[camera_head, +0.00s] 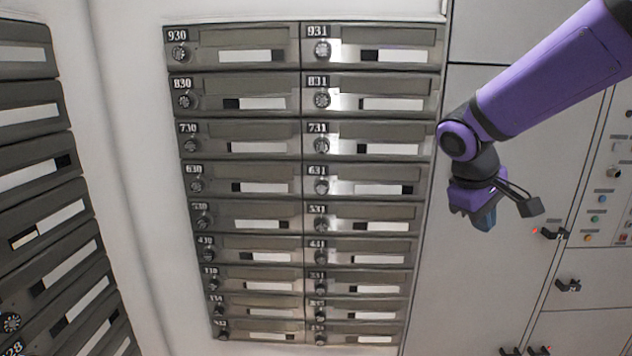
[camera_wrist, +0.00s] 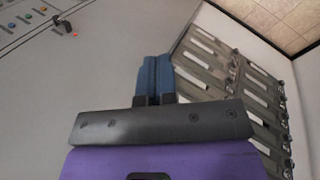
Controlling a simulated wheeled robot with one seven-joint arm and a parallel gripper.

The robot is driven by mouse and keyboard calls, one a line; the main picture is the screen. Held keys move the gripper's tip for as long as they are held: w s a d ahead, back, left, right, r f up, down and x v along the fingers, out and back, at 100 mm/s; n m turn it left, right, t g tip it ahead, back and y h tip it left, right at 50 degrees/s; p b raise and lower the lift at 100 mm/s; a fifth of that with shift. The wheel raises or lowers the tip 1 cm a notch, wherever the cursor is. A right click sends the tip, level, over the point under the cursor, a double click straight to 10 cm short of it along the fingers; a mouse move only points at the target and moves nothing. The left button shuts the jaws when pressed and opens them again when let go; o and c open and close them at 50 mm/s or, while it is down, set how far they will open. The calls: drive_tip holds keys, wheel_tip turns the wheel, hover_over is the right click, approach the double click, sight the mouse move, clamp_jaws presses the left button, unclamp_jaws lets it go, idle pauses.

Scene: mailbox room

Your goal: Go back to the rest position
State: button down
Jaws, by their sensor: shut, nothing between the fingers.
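My gripper (camera_head: 484,217) is at the right of the head view, at the end of my purple arm, in front of a plain grey cabinet panel. In the wrist view its two blue fingers (camera_wrist: 154,78) lie side by side, shut, with nothing seen between them. The bank of numbered mailboxes (camera_head: 303,185) stands to the left of my gripper in the head view. The same kind of mailboxes shows at the right of the wrist view (camera_wrist: 240,90). My gripper appears apart from them.
A second mailbox bank (camera_head: 38,190) stands at the far left, across a bare white wall strip (camera_head: 130,120). Grey cabinet doors with black handles (camera_head: 568,286) are at the right. A control panel with coloured buttons (camera_head: 598,205) is at the right edge.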

drive_tip(key=s+r+m+t+y, duration=0.1)
drive_tip(key=s+r+m+y, duration=0.1)
drive_tip(key=s, duration=0.8)
drive_tip(key=s+r+m+t+y, duration=0.2)
drive_tip(key=s+r+m, duration=0.1)
drive_tip(key=s, duration=0.7)
drive_tip(key=shift+s+d+r+t+y, duration=0.3)
drive_tip(key=shift+s+r, duration=0.1)
drive_tip(key=shift+r, duration=0.2)
idle(0.6)
